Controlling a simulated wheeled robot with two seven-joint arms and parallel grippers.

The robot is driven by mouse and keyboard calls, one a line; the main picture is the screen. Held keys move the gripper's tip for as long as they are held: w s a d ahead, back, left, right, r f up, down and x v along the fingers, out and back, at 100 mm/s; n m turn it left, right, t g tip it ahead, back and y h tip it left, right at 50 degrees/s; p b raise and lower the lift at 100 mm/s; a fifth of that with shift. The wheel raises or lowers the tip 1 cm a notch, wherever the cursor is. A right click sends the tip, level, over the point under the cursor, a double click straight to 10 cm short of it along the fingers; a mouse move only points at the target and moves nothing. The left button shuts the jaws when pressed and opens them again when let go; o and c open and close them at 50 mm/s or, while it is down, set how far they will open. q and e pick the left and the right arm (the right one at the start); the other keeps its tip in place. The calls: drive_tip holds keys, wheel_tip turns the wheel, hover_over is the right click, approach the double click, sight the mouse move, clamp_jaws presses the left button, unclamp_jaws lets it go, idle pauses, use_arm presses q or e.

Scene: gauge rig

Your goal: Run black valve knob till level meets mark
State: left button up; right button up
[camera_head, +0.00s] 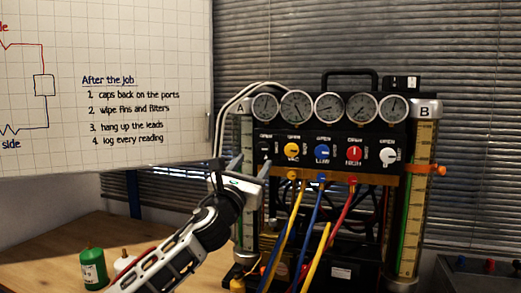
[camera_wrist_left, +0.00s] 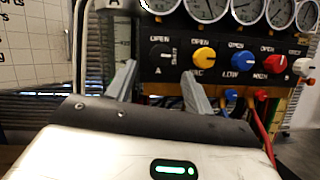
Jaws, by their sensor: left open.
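The black valve knob (camera_head: 265,147) is at the left end of the knob row on the gauge rig's black panel. In the left wrist view the black knob (camera_wrist_left: 160,55) shows just beyond and between my fingertips. My left gripper (camera_head: 251,166) is open and empty, just below and in front of the knob; its two fingers (camera_wrist_left: 160,75) stand apart.
Yellow, blue, red and white knobs (camera_head: 388,156) continue the row, under several round gauges (camera_head: 329,107). Coloured hoses (camera_head: 340,210) hang in front below the panel.

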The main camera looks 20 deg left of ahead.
sight(261, 151)
use_arm(q)
drive_tip(key=x, duration=0.6)
drive_tip(key=c, duration=1)
